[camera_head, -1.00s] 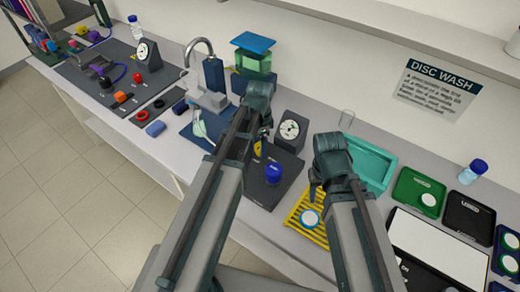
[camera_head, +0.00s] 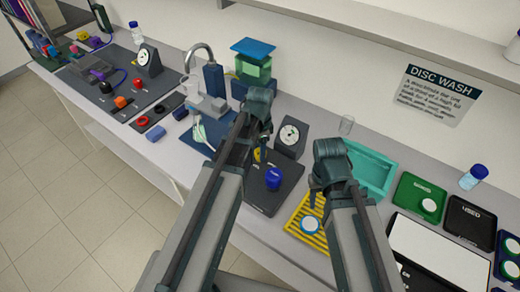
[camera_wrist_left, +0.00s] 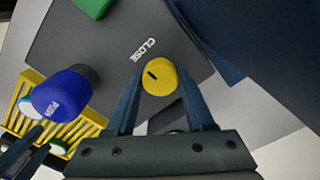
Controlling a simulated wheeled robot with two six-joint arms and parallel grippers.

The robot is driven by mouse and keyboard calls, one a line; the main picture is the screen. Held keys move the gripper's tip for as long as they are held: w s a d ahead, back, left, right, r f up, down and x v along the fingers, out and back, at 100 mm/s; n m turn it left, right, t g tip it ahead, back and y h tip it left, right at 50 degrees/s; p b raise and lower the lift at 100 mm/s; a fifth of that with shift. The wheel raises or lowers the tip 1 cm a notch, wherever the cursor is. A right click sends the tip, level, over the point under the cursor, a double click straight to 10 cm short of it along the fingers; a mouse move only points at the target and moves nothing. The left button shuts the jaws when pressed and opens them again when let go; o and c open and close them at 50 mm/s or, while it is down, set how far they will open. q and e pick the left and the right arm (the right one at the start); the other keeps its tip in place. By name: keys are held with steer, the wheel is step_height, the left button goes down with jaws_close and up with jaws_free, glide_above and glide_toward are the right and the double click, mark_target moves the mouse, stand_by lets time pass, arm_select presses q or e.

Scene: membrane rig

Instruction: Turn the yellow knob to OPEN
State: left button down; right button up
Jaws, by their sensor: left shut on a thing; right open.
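The yellow knob (camera_wrist_left: 159,78) is round, with a short dark mark on its face. It sits on a dark grey panel (camera_wrist_left: 105,38) near the printed word CLOSE. My left gripper (camera_wrist_left: 157,68) has one finger on each side of the knob and is shut on it. In the head view, only a small part of the yellow knob (camera_head: 257,155) shows beside my left arm. My right gripper (camera_head: 315,196) is open and empty above the yellow rack (camera_head: 299,228). The word OPEN is not visible to me.
A blue PUSH button (camera_wrist_left: 62,98) stands on the same panel; it also shows in the head view (camera_head: 273,179). A dial gauge (camera_head: 291,138) is behind the panel. A teal tray (camera_head: 375,172) and a green tray (camera_head: 422,196) lie to the right.

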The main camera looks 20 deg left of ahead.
arm_select(q)
steer(key=n, duration=0.8)
steer(key=shift+n, duration=0.4)
steer(key=n, duration=0.4)
steer(key=shift+d, duration=0.1)
steer(key=n, duration=0.4)
steer(key=shift+n, duration=0.6)
steer(key=shift+c, duration=1.3)
jaws_free()
